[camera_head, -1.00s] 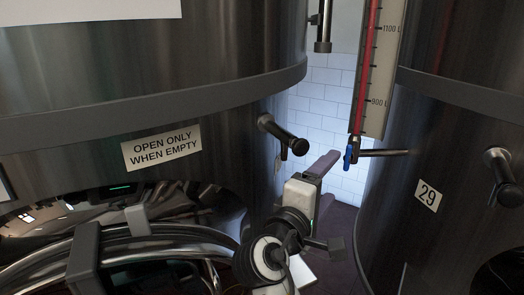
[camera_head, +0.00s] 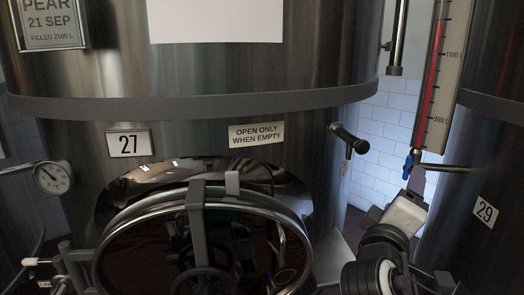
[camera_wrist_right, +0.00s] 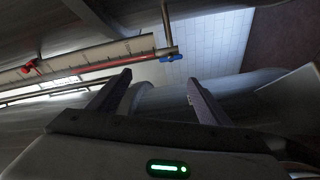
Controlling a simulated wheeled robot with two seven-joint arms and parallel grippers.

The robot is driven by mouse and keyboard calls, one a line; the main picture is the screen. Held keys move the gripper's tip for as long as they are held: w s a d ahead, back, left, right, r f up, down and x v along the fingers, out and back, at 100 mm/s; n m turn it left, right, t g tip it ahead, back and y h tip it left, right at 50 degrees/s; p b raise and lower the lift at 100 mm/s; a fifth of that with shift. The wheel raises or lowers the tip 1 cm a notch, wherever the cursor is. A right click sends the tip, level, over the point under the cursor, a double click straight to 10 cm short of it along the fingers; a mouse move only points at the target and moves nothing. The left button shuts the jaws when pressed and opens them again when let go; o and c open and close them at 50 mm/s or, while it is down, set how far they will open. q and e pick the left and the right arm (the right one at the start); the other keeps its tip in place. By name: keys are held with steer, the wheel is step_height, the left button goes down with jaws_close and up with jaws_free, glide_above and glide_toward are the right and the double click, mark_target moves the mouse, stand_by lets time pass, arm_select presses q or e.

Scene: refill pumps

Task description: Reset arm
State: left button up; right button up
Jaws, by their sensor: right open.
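My right gripper (camera_wrist_right: 158,80) is open in the right wrist view, with its two dark fingers apart and nothing between them. In the head view my right arm (camera_head: 385,255) comes up at the lower right, in the gap between two steel tanks. The gripper's fingers are mostly hidden there behind its body. My left gripper is in neither view.
Tank 27 (camera_head: 290,65) fills the middle, with a round hatch (camera_head: 100,262), a gauge (camera_head: 52,177) and a black-handled tap (camera_head: 349,139). Tank 29 (camera_head: 490,135) stands right. A red level tube (camera_head: 434,80) with a blue valve (camera_head: 408,163) is close beyond my right gripper.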

steer(key=s+a+f+y, duration=0.2)
steer(key=f+y, duration=0.1)
steer(key=f, duration=0.5)
steer(key=s+a+f+g+y, duration=0.1)
steer(key=a+f+y, duration=0.15)
steer(key=f, duration=0.65)
steer(key=s+a+f+y, duration=0.1)
steer(key=s+f+y, duration=0.15)
steer(key=f, duration=0.55)
steer(key=s+a+f+m+g+y, duration=0.2)
steer(key=s+f, duration=0.8)
steer(key=s, duration=0.2)
steer(key=s+a+f+m+g+y+p, duration=0.1)
steer(key=s+a+f+m+g+y, duration=0.1)
steer(key=s+f, duration=0.9)
steer(key=shift+s+m+g+y, duration=0.45)
steer(key=shift+m+g+y, duration=0.05)
steer(key=shift+m+g, duration=0.2)
